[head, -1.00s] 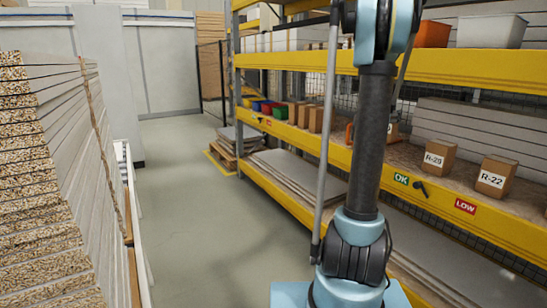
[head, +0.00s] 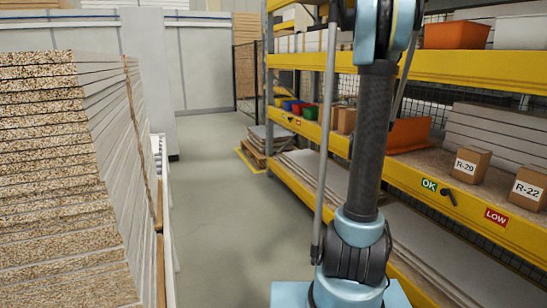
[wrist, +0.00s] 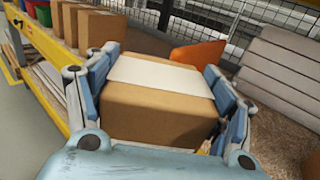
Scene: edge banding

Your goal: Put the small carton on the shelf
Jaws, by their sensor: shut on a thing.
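A small brown carton (wrist: 160,108) with a white label on top fills the middle of the wrist view. My gripper (wrist: 160,68) is shut on it, with blue-grey fingers along its left and right sides. The yellow-edged shelf (head: 465,205) runs along the right of the head view and also shows behind the carton in the wrist view (wrist: 265,130). The carton's underside is hidden, and I cannot tell whether it touches the shelf. In the head view my arm stands in front of the shelf, and the gripper and held carton are not visible.
Cartons marked R-29 (head: 470,163) and R-22 (head: 528,186) stand on the shelf at right. An orange bin (head: 408,135) and several brown cartons (wrist: 92,28) are farther along. A tall board stack (head: 60,180) flanks the left; the floor aisle (head: 215,215) between is clear.

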